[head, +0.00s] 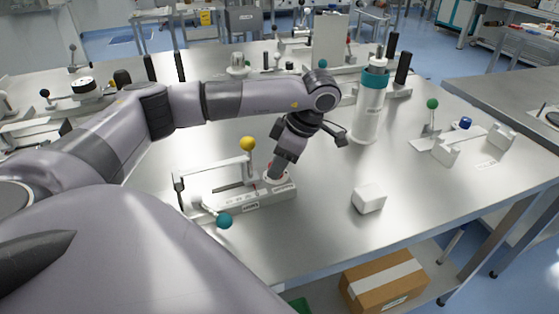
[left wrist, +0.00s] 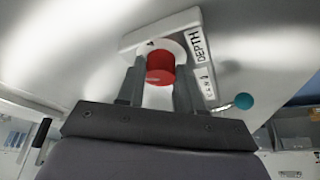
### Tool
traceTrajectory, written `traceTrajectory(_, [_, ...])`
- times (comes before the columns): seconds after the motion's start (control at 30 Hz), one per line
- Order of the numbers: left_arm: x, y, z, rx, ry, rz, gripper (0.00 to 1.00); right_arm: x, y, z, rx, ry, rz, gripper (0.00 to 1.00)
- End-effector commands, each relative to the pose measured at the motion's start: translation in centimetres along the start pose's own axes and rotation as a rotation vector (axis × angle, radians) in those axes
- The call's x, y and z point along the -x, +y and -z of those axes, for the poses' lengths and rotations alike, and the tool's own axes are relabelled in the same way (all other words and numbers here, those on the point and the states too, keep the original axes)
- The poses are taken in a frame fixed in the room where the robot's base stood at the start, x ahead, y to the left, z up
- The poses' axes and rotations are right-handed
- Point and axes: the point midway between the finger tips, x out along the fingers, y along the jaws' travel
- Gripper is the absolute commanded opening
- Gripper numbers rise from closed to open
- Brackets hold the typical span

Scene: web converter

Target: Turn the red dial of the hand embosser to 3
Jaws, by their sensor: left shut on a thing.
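The hand embosser (head: 238,202) stands on the steel table in the head view, a pale base with a yellow knob (head: 248,144) and a teal knob (head: 224,220). My left gripper (head: 277,172) points down at the right end of its base. In the left wrist view, the red dial (left wrist: 160,69) sits between the two fingers of my left gripper, which is shut on it. A plate marked DEPTH (left wrist: 199,44) is beside the dial. The dial's number marks are too small or hidden to read. My right gripper is not in view.
A white block (head: 368,199) lies right of the embosser. A white cylinder with a teal band (head: 368,112) stands behind it. A fixture with a green knob (head: 432,104) is at the right. Other devices line the back. The table front between embosser and block is clear.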

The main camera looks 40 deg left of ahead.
Motion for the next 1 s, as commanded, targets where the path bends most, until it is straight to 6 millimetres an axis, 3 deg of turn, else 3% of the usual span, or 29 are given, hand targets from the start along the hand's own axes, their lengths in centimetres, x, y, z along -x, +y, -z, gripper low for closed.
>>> traceTrajectory(0.73, [0.06,-0.04,0.03,-0.076,-0.001,-0.033,0.05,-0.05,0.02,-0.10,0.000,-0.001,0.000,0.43])
traceTrajectory(0.77, [0.06,-0.04,0.03,-0.075,-0.001,-0.033,0.45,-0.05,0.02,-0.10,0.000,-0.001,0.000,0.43])
traceTrajectory(0.8, [0.06,-0.04,0.03,-0.075,-0.001,-0.033,0.58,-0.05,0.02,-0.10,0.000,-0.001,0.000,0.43])
traceTrajectory(1.0, [0.04,-0.05,0.03,-0.075,-0.001,-0.032,0.61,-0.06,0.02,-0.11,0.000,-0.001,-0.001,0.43])
